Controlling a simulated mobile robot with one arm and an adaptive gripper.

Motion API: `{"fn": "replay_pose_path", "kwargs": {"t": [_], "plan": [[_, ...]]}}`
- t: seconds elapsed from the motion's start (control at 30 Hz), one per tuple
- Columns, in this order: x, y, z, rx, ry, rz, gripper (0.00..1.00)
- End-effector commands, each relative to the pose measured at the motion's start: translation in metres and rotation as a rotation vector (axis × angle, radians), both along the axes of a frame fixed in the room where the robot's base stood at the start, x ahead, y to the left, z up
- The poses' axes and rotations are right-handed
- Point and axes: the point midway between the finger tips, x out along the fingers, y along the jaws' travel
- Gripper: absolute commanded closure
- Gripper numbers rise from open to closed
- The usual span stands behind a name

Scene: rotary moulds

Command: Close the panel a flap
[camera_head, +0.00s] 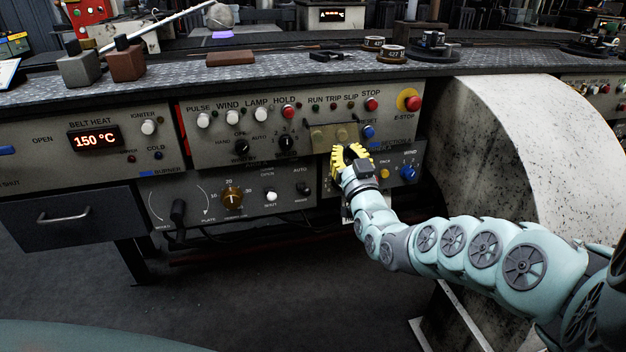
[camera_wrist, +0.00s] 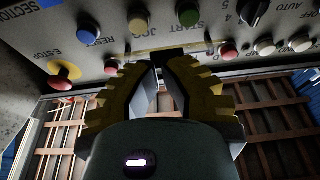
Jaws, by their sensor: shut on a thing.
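The panel flap (camera_head: 333,136) shows in the head view as a brownish, see-through plate over buttons on the control panel, left of the blue RESET button. My gripper (camera_head: 350,155), with yellow ribbed fingers, is at the flap's lower right and hides part of it. In the wrist view my gripper (camera_wrist: 166,72) has its fingers closed in on a small dark piece at the panel face, which I take as the flap's edge. How far the flap stands off the panel is hard to tell.
A red E-STOP knob (camera_head: 412,102) sits right of the flap. Lamps and buttons surround it; a blue knob (camera_head: 407,173) lies lower right. A large speckled pale housing (camera_head: 530,140) stands close to my arm. A drawer (camera_head: 75,219) is at the left.

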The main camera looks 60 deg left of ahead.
Motion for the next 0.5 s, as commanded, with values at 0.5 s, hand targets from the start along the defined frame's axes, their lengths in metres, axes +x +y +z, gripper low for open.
{"fn": "replay_pose_path", "kwargs": {"t": [0.5], "plan": [[0.0007,0.0047,-0.0090,0.098,-0.037,0.001,1.00]]}}
